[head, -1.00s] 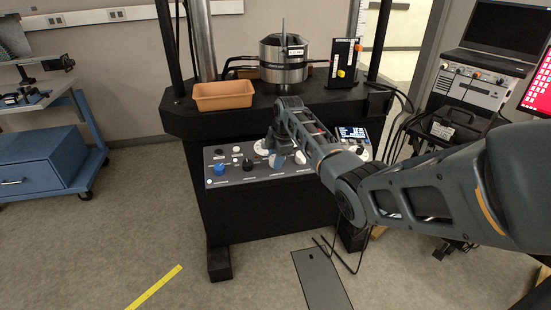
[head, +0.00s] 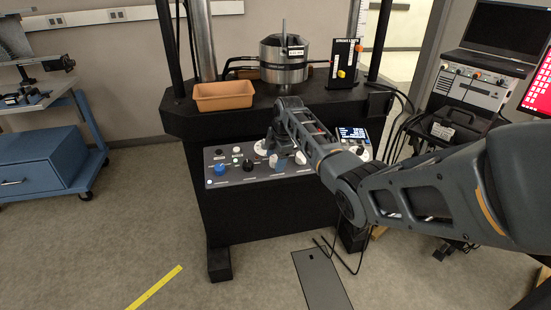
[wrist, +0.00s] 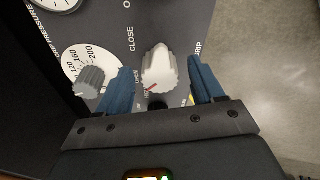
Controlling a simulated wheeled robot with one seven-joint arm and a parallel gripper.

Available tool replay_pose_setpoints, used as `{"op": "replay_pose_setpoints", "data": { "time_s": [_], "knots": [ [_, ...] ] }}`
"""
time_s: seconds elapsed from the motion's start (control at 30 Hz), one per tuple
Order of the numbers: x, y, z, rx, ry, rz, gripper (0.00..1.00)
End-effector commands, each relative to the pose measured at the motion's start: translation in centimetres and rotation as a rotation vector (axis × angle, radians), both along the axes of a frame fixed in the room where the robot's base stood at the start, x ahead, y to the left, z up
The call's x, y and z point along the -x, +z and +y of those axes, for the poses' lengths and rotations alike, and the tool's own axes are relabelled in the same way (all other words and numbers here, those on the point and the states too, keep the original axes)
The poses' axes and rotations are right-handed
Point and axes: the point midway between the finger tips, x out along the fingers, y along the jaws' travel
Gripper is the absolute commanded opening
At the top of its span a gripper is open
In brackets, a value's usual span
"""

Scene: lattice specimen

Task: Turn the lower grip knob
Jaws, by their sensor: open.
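A white knob (wrist: 159,72) with a red mark sits between my gripper's two blue fingers in the wrist view. The letters of a label ending in "RIP" show beside the right finger, and "CLOSE" and "OPEN" lie to the knob's left. My gripper (wrist: 162,86) is open, with a visible gap on each side of the knob. Whether the fingertips reach down around it is hard to tell. In the head view a white knob (head: 300,157) shows on the sloped control panel (head: 235,181), by the end of my arm; the gripper itself is mostly hard to make out there.
A grey knob (wrist: 90,79) on a white dial is close to the left finger. The panel also has a blue knob (head: 220,168) and a black knob (head: 249,166). An orange tray (head: 223,96) and a metal cylinder (head: 283,60) stand on the machine above.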

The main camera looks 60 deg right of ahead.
Motion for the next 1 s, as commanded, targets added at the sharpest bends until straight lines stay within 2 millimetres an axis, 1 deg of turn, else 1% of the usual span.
{"op": "replay_pose_setpoints", "data": {
  "time_s": [0.17,0.27,0.37,0.5,0.6,0.7,0.8,1.0],
  "knots": [
    [0.1,0.2,0.0,0.000,-0.001,0.000,0.67],
    [0.2,1.0,0.0,0.002,-0.001,-0.003,0.67],
    [0.6,2.3,0.1,0.002,-0.001,-0.003,0.67],
    [1.1,4.6,0.4,0.002,-0.001,-0.003,0.67],
    [1.5,5.9,0.5,0.002,-0.001,-0.003,0.67],
    [1.8,6.9,0.6,0.001,0.000,-0.002,0.67],
    [1.9,7.4,0.7,0.000,0.000,0.000,0.67],
    [2.0,7.5,0.7,0.000,0.000,0.000,0.67]
  ]
}}
